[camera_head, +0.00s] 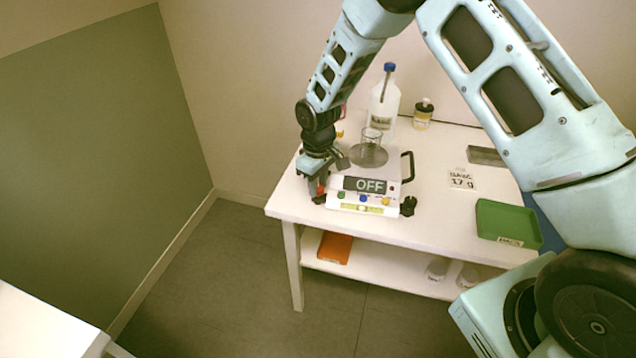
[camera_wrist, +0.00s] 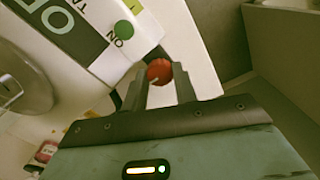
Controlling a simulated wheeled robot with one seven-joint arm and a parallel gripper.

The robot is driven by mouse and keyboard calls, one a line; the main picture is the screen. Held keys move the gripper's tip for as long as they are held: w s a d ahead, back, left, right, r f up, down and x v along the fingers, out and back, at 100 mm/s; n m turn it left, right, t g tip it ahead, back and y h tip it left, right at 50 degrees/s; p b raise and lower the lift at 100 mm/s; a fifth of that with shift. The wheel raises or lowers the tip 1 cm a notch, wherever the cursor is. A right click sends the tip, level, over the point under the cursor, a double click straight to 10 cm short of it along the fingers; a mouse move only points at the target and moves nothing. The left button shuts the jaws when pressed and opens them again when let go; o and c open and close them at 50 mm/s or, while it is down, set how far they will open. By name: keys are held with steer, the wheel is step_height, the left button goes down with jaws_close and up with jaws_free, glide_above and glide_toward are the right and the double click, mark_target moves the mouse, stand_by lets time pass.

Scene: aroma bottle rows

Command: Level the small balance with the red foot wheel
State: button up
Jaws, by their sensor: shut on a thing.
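The small balance (camera_head: 350,208) stands near the front left of the white table, its display (camera_head: 370,186) reading OFF. A yellow-green level strip (camera_head: 376,209) is on its front; the bubble is too small to read. A glass beaker (camera_head: 373,138) stands over the round pan (camera_head: 369,156). The red foot wheel (camera_wrist: 158,71) is at the balance's corner, between my fingertips in the wrist view. My gripper (camera_wrist: 159,82) is shut on it; it also shows in the head view (camera_head: 319,192), pointing down at the balance's left front corner. The balance's green ON button (camera_wrist: 124,29) is close by.
Behind the balance stand a blue-capped bottle (camera_head: 385,105) and a small yellow bottle (camera_head: 423,114). To the right are a weight card (camera_head: 462,180), a grey block (camera_head: 487,156) and a green tray (camera_head: 508,222). A black foot wheel (camera_head: 408,206) sits at the balance's right front corner.

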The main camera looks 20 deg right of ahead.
steer(key=o, duration=1)
steer(key=shift+r, duration=0.1)
step_height(320, 180, up, 17)
steer(key=shift+r+b, duration=0.15)
steer(key=shift+b, duration=0.6)
steer(key=s+a+r, duration=0.2)
steer(key=s+a, duration=0.2)
steer(key=s, duration=0.5)
steer(key=s+a+r, duration=0.2)
steer(key=s+a, duration=0.3)
steer(key=s, duration=0.4)
steer(key=shift+n+y, duration=0.3)
steer(key=shift+n, duration=0.1)
steer(key=s, duration=0.5)
steer(key=s+d, duration=0.1)
steer(key=s, duration=0.4)
steer(key=s+d, duration=0.1)
steer(key=s, duration=0.5)
steer(key=shift+s+f, duration=0.1)
steer(key=shift+f, duration=0.15)
